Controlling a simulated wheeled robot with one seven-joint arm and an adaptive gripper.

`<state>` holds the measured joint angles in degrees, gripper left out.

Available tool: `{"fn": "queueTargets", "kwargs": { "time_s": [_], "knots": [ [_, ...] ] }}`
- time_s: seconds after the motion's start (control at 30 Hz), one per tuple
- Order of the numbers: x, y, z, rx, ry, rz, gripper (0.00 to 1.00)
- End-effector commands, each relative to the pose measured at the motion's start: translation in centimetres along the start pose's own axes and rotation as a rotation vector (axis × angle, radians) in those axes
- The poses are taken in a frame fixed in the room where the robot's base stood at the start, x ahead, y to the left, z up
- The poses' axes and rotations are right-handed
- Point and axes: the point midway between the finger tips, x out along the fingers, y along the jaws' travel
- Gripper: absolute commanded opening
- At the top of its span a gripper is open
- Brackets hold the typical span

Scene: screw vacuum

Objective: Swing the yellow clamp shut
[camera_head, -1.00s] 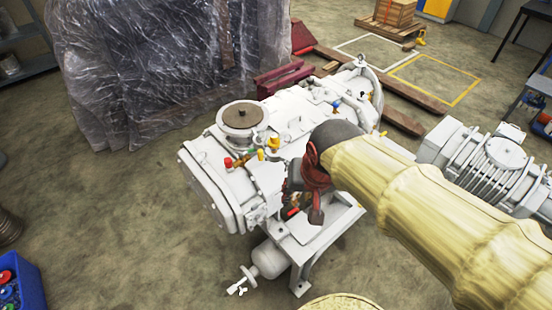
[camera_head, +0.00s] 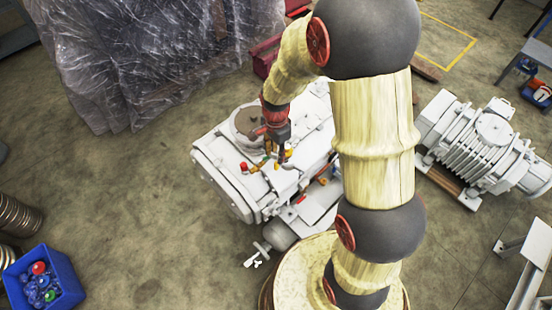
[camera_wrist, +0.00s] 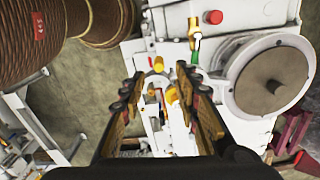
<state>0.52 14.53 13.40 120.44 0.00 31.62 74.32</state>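Small yellow parts sit on top of the white pump body. One rounded yellow piece (camera_wrist: 158,64) and a second yellow piece (camera_wrist: 171,96) lie between my fingers in the wrist view. They look like parts of the yellow clamp, but I cannot tell how far it is swung. A yellow piece also shows in the head view (camera_head: 289,153), beside my gripper (camera_head: 276,148). In the wrist view my gripper (camera_wrist: 160,76) is open, with one finger on each side of the yellow pieces. I see no clear contact. The gripper hides part of the pump top in the head view.
A round port with a brown disc (camera_wrist: 275,84) stands close by on the pump. A brass fitting (camera_wrist: 193,30) and a red cap (camera_wrist: 213,17) are near the fingers. A blue bin (camera_head: 45,280) is at lower left. Open floor lies left of the pump.

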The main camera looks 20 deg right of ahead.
Motion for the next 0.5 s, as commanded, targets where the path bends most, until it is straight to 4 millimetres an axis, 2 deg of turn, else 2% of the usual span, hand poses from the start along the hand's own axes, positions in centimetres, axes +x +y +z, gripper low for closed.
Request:
{"fn": "queueTargets", "kwargs": {
  "time_s": [0.3,0.5],
  "knots": [
    [4.6,0.1,0.0,0.0,-0.001,0.005,0.32],
    [6.8,0.1,0.0,0.0,-0.001,0.002,0.32]
  ]
}}
